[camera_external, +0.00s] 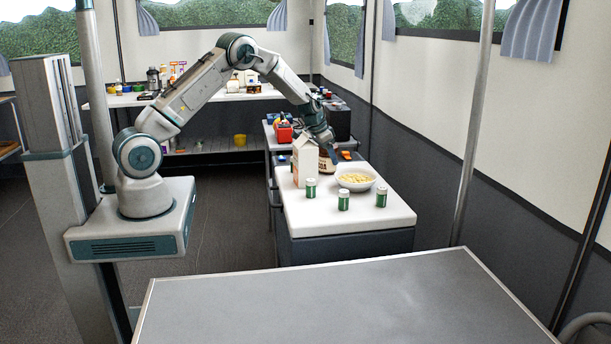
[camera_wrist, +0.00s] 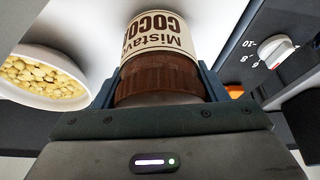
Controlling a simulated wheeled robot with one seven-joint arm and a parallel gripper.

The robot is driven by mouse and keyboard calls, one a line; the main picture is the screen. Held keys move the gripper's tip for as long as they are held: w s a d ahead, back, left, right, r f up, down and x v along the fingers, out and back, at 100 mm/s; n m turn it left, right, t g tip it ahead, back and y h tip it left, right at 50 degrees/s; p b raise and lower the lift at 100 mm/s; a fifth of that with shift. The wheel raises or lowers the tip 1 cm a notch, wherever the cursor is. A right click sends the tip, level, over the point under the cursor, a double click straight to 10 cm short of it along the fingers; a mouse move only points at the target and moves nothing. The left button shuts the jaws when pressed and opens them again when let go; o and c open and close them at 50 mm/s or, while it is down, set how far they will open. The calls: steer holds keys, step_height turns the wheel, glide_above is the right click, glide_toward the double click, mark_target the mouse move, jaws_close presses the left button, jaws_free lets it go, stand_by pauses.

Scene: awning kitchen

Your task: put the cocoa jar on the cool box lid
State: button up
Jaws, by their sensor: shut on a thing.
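The cocoa jar (camera_wrist: 160,50) has a brown ribbed lid and a white label reading "COCO", upside down in the wrist view. My gripper (camera_wrist: 158,92) is shut on it, one finger on each side of the brown lid. I cannot tell whether the jar's base touches the counter. I cannot clearly make out a cool box lid in either view.
The carton (camera_external: 304,161) stands close left of the jar. A bowl of pale yellow pieces (camera_external: 356,179) is to its right, also in the wrist view (camera_wrist: 42,78). Several green-labelled small jars (camera_external: 343,201) stand in front. A stove knob (camera_wrist: 270,50) is near my gripper. A grey table (camera_external: 330,305) is bare.

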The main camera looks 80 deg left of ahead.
steer(key=o, duration=1.2)
steer(key=shift+s+r, duration=0.15)
steer(key=shift+r, duration=0.35)
steer(key=v, duration=1.1)
steer(key=shift+s+d, duration=0.1)
steer(key=shift+d, duration=0.05)
